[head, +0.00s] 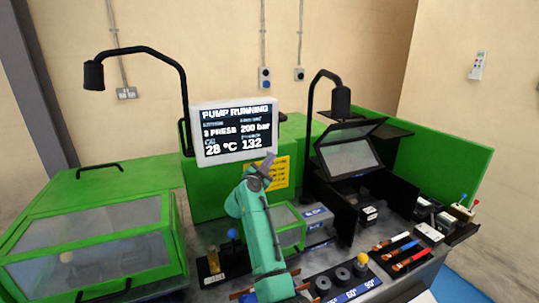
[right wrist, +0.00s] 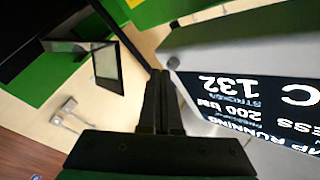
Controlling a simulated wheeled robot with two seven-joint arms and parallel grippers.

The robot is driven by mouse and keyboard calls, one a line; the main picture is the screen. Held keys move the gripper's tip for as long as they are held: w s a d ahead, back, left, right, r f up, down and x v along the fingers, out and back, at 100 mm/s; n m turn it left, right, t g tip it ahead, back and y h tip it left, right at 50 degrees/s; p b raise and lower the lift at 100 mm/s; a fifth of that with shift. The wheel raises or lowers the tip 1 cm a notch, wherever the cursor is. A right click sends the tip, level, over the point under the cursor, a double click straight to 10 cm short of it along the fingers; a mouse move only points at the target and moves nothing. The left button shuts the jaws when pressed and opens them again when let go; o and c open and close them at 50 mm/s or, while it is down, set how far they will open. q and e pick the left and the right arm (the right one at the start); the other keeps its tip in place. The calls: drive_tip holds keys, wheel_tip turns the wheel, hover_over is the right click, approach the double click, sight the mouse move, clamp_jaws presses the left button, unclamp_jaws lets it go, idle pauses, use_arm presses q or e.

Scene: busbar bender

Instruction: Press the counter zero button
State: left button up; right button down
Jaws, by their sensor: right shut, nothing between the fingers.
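The display monitor (head: 234,130) has a white frame and a dark screen reading "PUMP RUNNING", 200 bar, 28 °C and 132. In the right wrist view the monitor (right wrist: 250,85) appears turned over, with 132 labelled strokes. A small round grey spot (right wrist: 173,62) shows at its frame corner; I cannot tell whether it is the counter zero button. My right gripper (head: 270,158) is shut and empty at the monitor's lower right edge. In the right wrist view its fingertips (right wrist: 160,74) are close beside that spot; contact is unclear. My left gripper is not in view.
A black lamp arm (head: 150,50) rises left of the monitor and another lamp (head: 340,98) stands to the right. A yellow sign (head: 280,173) is behind my right wrist. A green clear-windowed cover (head: 90,240) fills the left. Coloured-handled tools (head: 408,255) lie at right.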

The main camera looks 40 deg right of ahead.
drive_tip(key=shift+w+d, duration=0.15)
drive_tip(key=shift+w, duration=0.3)
idle(0.4)
drive_tip(key=shift+s+r+p, duration=0.15)
drive_tip(key=shift+s+p, duration=0.05)
drive_tip(key=shift+p, duration=0.25)
drive_tip(key=shift+s+a+p, duration=0.3)
drive_tip(key=shift+s+p, duration=0.4)
drive_tip(key=shift+p, duration=0.3)
drive_tip(key=shift+f, duration=0.2)
